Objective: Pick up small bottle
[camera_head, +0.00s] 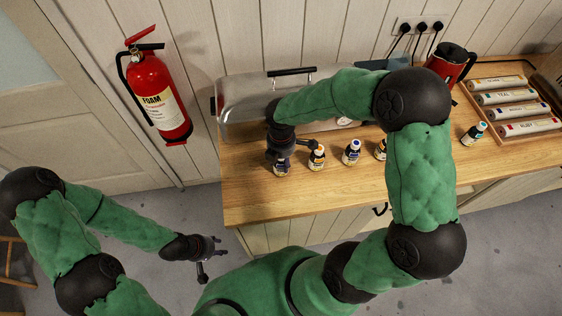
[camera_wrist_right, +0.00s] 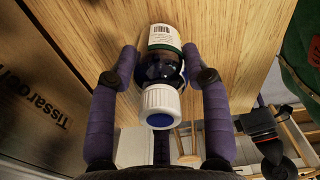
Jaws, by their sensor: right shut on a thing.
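A small dark bottle (camera_head: 281,170) with a white and blue cap stands near the left end of the wooden counter. My right gripper (camera_head: 282,157) reaches down over it and partly hides it. In the right wrist view the bottle (camera_wrist_right: 160,72) sits between the two purple fingers, and the gripper is shut on it. Its pale label with a barcode faces up in that view. My left gripper (camera_head: 210,258) is away to the lower left, above the floor, with its fingers apart and nothing between them.
Similar small bottles stand to the right: one with an orange cap (camera_head: 317,157), one blue (camera_head: 352,152), one partly hidden (camera_head: 380,149), and one teal (camera_head: 474,133). A metal case (camera_head: 240,105) lies behind. A red kettle (camera_head: 450,62) and a tray of tubes (camera_head: 508,135) are at right.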

